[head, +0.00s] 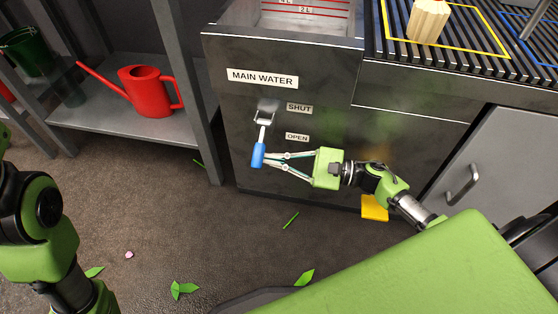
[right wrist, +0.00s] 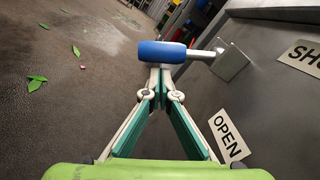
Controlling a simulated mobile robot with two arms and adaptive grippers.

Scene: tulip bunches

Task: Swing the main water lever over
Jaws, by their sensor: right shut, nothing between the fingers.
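The main water lever has a blue grip (head: 258,155) on a metal rod, mounted on the dark cabinet front below the MAIN WATER label (head: 262,78). Its grip hangs down and slightly left, beside the OPEN label (head: 297,137) and below the SHUT label (head: 299,108). My right gripper (head: 267,160) is shut and empty, with its fingertips at the blue grip. In the right wrist view the blue grip (right wrist: 162,52) lies across just beyond the shut fingertips (right wrist: 160,70); I cannot tell if they touch. My left arm shows at the left edge, but its gripper is not seen.
A red watering can (head: 148,92) stands on a grey shelf (head: 120,132) at the left. A cabinet door handle (head: 462,184) sticks out at the right. A yellow object (head: 374,207) is at the cabinet base. Leaves lie on the floor.

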